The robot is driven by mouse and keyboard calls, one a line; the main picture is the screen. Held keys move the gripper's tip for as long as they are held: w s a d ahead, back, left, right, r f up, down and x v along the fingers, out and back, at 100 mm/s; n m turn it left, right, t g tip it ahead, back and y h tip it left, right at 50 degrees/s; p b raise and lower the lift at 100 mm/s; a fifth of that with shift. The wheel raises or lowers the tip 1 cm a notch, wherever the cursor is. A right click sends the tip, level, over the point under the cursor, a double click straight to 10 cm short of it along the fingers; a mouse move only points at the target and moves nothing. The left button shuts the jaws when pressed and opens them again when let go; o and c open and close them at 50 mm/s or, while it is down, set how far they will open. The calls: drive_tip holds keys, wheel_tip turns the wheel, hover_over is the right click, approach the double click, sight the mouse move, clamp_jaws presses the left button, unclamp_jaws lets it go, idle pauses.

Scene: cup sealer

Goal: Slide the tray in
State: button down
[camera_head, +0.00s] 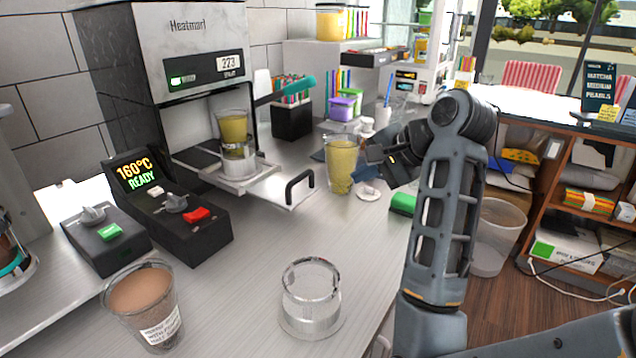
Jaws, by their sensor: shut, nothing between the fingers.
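The cup sealer (170,50), a dark and steel machine marked Heatmart, stands on the counter at the left. Its tray (265,186) is pulled out toward the right, with a black handle (300,186) at its outer end. A cup of yellow-green drink (233,128) stands in the ring holder (238,162) on the tray, under the sealing head. My gripper (372,156) is to the right of and beyond the handle, apart from it, beside another yellow-green cup (341,165). It is shut and empty. The fingertips are small and partly hard to make out.
A black control box (165,215) reading 160°C READY stands before the sealer. A brown drink cup (148,308) and a clear ring stand (311,298) are at the front. A black straw holder (292,121) is behind. The counter's middle is clear.

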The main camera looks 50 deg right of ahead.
sight(314, 187)
drive_tip(key=x, duration=0.9)
drive_tip(key=shift+w+f, duration=0.15)
drive_tip(key=shift+w+d+p, duration=0.25)
drive_tip(key=shift+w+p, duration=0.25)
drive_tip(key=shift+w, duration=0.65)
drive_tip(key=shift+w+d, duration=0.15)
drive_tip(key=shift+w, duration=0.6)
drive_tip(key=shift+w, duration=0.1)
